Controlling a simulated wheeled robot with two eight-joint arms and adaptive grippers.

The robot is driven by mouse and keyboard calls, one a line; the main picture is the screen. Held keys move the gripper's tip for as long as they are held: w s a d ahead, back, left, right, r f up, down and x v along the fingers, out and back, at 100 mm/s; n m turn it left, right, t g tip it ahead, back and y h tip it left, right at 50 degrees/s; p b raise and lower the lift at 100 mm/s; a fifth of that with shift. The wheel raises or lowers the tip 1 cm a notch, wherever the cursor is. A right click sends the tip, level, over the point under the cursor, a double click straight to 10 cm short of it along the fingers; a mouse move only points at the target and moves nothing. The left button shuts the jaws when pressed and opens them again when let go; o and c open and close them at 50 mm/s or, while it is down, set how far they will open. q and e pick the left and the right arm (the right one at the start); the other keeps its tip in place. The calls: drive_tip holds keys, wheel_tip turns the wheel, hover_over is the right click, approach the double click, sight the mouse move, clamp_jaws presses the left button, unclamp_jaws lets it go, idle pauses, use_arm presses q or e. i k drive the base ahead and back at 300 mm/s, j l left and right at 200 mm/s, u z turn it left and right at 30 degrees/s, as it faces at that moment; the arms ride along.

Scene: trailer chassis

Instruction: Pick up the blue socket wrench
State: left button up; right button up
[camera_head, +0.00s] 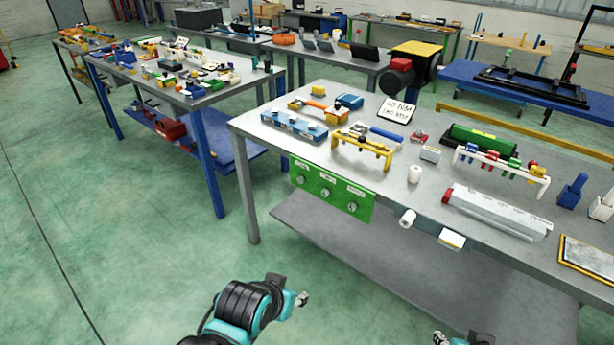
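A long tool with a blue handle (385,134) lies beside a yellow rack (364,147) on the grey workbench (411,187); it looks like the blue socket wrench, but it is too small to be sure. The yellow rack partly hides it. My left gripper (303,299) is low, in front of the bench and over the green floor, away from the tools. My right gripper (439,338) only just shows at the bottom edge, also low in front of the bench. Both grippers are too small to tell whether they are open or shut.
A blue rack (294,125) stands left of the yellow rack. A white roll (415,174), a red-ended box (497,213) and a rack of coloured tools (500,165) lie to the right. A green panel (331,189) hangs on the bench's front edge.

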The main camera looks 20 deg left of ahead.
sight(359, 128)
drive_tip(key=i+j+z, duration=0.3)
drive_tip(key=i+j, duration=0.55)
